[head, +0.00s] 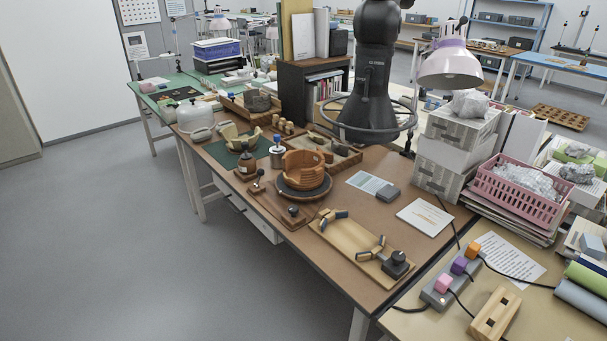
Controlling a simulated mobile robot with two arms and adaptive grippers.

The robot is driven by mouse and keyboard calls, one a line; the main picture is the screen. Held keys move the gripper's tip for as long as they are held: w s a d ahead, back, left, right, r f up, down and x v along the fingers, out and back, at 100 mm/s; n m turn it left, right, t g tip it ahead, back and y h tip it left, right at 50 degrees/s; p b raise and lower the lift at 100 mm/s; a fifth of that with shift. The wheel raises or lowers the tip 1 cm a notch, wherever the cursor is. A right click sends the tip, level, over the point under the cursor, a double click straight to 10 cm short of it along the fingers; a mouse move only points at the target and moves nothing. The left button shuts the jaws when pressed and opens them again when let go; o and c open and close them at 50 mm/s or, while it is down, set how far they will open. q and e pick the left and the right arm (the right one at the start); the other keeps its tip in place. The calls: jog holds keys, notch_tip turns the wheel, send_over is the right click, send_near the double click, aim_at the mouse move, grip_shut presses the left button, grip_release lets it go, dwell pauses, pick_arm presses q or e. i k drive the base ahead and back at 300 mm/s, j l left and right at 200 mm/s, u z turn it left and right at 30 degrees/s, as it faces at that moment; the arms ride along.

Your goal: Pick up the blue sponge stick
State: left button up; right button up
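I cannot make out a blue sponge stick for certain in the head view. A small metal jar with a blue top (277,148) stands on the brown worktable, just left of a partly rebuilt orange-brown pot (304,172). The pot sits on a dark round turntable (303,193). A grey-blue block (388,193) lies at the edge of a pale blue sheet to the right of the pot. Neither of my grippers is in view.
A wooden tray (348,246) with clamp-like pieces lies at the table's front. A white booklet (424,217), stacked boxes (440,172) and a pink basket (514,192) are to the right. A large black upright form with a ring (375,80) rises behind. Floor at left is clear.

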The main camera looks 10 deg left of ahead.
aim_at(276, 138)
jog(key=j+z, duration=0.15)
jog(key=z, duration=0.2)
jog(key=i+j+z, duration=0.1)
jog(key=z, duration=0.3)
jog(key=j+z, duration=0.2)
jog(key=j, duration=0.5)
jog(key=j+z, duration=0.2)
jog(key=j, duration=0.5)
jog(key=k+j+z, duration=0.2)
jog(key=j, duration=0.45)
